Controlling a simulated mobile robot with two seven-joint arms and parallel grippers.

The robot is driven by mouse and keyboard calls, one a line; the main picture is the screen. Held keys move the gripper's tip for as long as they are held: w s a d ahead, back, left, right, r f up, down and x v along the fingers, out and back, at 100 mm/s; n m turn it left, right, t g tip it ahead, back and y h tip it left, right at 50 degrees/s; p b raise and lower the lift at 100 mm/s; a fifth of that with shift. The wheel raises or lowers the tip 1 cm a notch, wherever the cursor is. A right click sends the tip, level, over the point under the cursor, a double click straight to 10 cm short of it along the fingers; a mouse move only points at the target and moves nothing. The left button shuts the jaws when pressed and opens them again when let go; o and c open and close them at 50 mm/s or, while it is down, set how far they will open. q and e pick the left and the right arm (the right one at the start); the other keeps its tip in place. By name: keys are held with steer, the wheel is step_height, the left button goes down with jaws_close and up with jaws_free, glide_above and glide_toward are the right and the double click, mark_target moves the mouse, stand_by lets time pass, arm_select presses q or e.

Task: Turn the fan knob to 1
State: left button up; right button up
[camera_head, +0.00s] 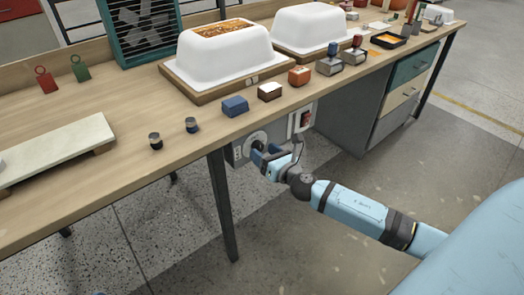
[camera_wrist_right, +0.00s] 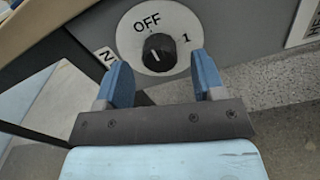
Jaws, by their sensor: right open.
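The fan knob (camera_wrist_right: 159,50) is black and sits on a round white dial (camera_wrist_right: 135,25) marked OFF at the upper left and 1 at the right. A short white mark shows on the knob, roughly upright and nearer OFF than 1. In the head view the dial (camera_head: 249,142) is on a grey panel under the table edge, with the knob partly hidden by my gripper. My right gripper (camera_wrist_right: 163,78) is open, its blue fingertips on either side just below the knob, with nothing between them; it also shows in the head view (camera_head: 268,157). My left gripper is out of view.
The teal fan (camera_head: 145,32) stands at the table's back. A red switch (camera_head: 305,118) is right of the dial. A table leg (camera_head: 223,205) stands left of my gripper. White tubs (camera_head: 228,55) and small blocks stand on the tabletop (camera_head: 110,180).

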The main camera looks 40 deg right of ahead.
steer(key=shift+w, duration=0.75)
steer(key=c, duration=0.9)
